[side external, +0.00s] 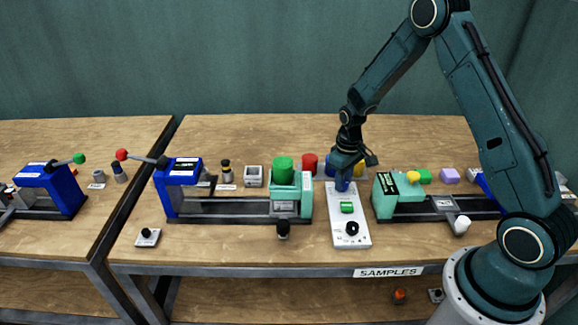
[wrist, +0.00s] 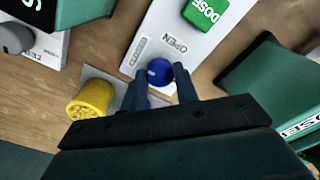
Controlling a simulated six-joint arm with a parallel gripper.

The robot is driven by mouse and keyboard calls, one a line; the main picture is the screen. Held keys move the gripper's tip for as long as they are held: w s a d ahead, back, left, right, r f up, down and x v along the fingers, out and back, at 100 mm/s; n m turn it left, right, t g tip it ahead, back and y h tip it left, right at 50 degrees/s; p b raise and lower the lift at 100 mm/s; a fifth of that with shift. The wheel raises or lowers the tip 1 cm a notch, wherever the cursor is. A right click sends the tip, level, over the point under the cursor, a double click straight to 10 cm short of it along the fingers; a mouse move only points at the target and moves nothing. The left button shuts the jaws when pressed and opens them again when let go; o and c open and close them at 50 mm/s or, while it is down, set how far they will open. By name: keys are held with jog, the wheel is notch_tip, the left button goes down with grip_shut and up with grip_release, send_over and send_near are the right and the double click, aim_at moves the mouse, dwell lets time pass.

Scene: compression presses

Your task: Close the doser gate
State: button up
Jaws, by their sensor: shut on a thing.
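The doser panel (side external: 335,230) is a white plate lying on the bench, with a green DOSE button (side external: 347,207) and a black knob (side external: 352,228). A blue round gate knob (side external: 342,185) is at the panel's far end. My gripper (side external: 344,176) is over that end, pointing down. In the wrist view, my gripper (wrist: 158,80) has its two fingers on either side of the blue knob (wrist: 158,72), shut on it. The OPEN label on the panel (wrist: 205,48) is beside the knob, and the green DOSE button (wrist: 205,12) shows further along. The fingers partly hide the knob.
A green-ended press (side external: 290,195) stands left of the panel and another (side external: 400,200) stands right, with narrow gaps between. A yellow ribbed piece (wrist: 90,100) is close to my gripper. Red (side external: 309,163) and green (side external: 283,168) cylinders stand to the left. The bench front is mostly clear.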

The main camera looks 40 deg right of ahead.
dwell(0.3)
jog(key=o, duration=1)
jog(key=shift+r, duration=0.2)
notch_tip(320, 180, up, 14)
jog(key=shift+f, duration=0.25)
jog(key=shift+r, duration=0.1)
